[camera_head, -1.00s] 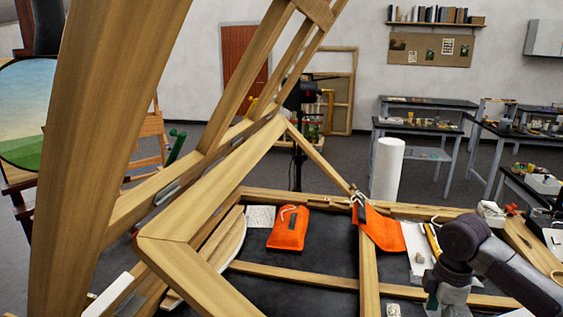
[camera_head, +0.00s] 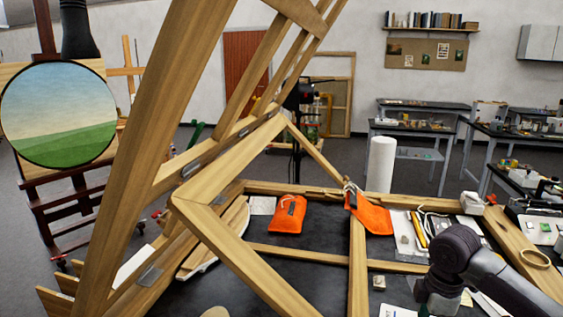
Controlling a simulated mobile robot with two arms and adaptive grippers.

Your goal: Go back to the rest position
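My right arm comes in from the right edge, dark grey. Its wrist and gripper end (camera_head: 436,303) are low at the lower right, over the dark work surface. The fingertips are cut off or too small to tell open from shut. My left gripper is not in view. A large wooden frame (camera_head: 145,130) stands tilted across the left and middle of the view, close to the camera.
Two orange pouches, one on the dark surface (camera_head: 287,217) and one draped by a wooden bar (camera_head: 374,218), lie mid-table. A white roll (camera_head: 381,164) stands behind. A round landscape painting (camera_head: 58,112) rests on an easel at left. Benches (camera_head: 425,130) stand at the back right.

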